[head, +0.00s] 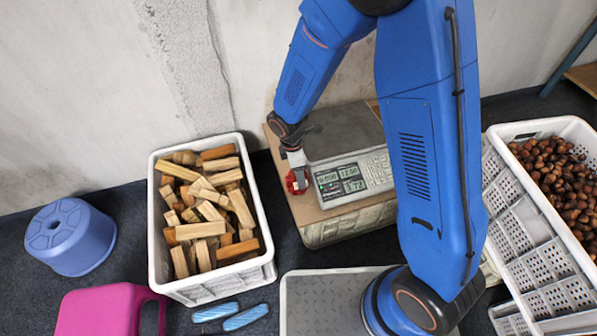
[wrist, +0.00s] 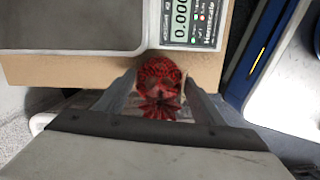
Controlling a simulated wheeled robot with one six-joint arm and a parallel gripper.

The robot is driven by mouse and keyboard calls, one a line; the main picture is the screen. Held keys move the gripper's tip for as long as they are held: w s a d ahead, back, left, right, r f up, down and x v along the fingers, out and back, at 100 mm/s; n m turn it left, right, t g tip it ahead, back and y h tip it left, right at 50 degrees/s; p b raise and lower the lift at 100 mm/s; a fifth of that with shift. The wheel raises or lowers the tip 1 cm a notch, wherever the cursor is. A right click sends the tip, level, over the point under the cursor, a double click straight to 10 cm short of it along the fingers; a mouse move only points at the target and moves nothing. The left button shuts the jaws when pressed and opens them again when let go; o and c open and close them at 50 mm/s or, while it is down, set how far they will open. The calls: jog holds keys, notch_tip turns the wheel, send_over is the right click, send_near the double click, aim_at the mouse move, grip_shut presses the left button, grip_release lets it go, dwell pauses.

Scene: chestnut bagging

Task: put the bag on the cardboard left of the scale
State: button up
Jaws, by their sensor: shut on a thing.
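The bag is a small red net bag (head: 297,181), seen just left of the scale's display. In the wrist view the red bag (wrist: 160,88) sits between the two fingers of my gripper (wrist: 162,96), which is shut on it. The grey scale (head: 345,135) stands on brown cardboard (head: 309,213); its display faces the front. In the wrist view the cardboard (wrist: 85,70) shows as a strip beside the scale (wrist: 80,25). The bag is over or at the cardboard's strip left of the scale; I cannot tell whether it touches it.
A white crate of wood pieces (head: 155,240) stands close left of the cardboard. A white crate of chestnuts (head: 507,190) is at right. A blue stool (head: 70,237), a pink stool (head: 100,312) and a grey platform (head: 315,300) are on the floor.

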jog(key=shift+f, duration=0.15)
jog(key=o, duration=1.7)
jog(key=r, duration=0.4)
jog(key=a+r, duration=0.1)
jog(key=r, duration=0.7)
jog(key=shift+s+a+r, duration=0.1)
jog(key=shift+a, duration=0.15)
